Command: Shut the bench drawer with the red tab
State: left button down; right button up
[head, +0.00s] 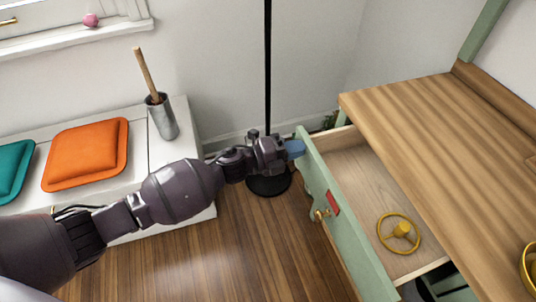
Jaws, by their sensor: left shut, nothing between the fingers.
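The bench drawer (343,222) has a green front with a red tab (333,203) and a brass knob (321,214). It stands open, pulled out to the left from under the wooden bench top (430,125). A yellow wheel-shaped object (399,233) lies on the drawer's bare wooden floor. My left gripper (297,148) is shut and empty, at the far end of the drawer front, by its upper edge. I cannot tell whether it touches the front. My right gripper is not in view.
A white bench seat (150,137) on the left bears an orange cushion (87,154), a teal cushion (12,170) and a metal pot (162,115) with a wooden stick. A black pole (268,70) stands behind my left gripper. Wooden floor (250,250) is clear left of the drawer.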

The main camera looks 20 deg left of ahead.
pick_arm(q)
jog(key=b+x, duration=0.1)
jog(key=x, duration=1.3)
jog(key=shift+w+d+f+b, duration=0.2)
jog(key=shift+d+b, duration=0.1)
jog(key=shift+b, duration=0.1)
jog(key=shift+w+d+r, duration=0.15)
jog(key=shift+w+d, duration=0.1)
jog(key=shift+d, duration=0.2)
jog(key=shift+w+r, duration=0.1)
jog(key=shift+r, duration=0.05)
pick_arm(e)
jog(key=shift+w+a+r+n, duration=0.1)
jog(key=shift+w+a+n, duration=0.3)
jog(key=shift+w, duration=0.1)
pick_arm(q)
jog(key=shift+r, duration=0.2)
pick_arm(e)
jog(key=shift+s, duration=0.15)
